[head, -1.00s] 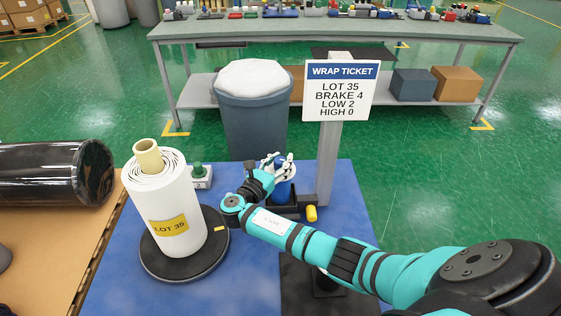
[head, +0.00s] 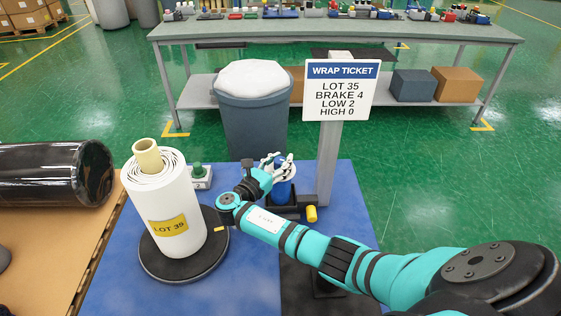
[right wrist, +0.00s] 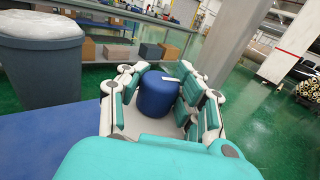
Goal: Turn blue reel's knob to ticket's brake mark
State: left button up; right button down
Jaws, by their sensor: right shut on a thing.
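My right gripper (head: 277,163) is shut on the blue knob (right wrist: 157,96) at the blue reel (head: 284,188). In the right wrist view the gripper's fingers (right wrist: 160,82) stand on both sides of the knob, which has a white mark on top. A pale round face shows beneath the knob; I cannot read any dial numbers. The wrap ticket (head: 340,90) on a grey post reads LOT 35, BRAKE 4, LOW 2, HIGH 0. My left gripper is not in view.
A box with a green button (head: 199,177), a yellow-ended part (head: 311,213) and the ticket post (head: 328,165) are close to my gripper. A grey bin (head: 254,120) stands behind.

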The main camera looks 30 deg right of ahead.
jog(key=shift+m+g, duration=0.4)
jog(key=shift+g, duration=0.2)
dwell(1.7)
jog(key=c, duration=0.9)
grip_release()
jog(key=shift+o, duration=0.2)
jog(key=v, duration=1.2)
jog(key=shift+f, duration=0.25)
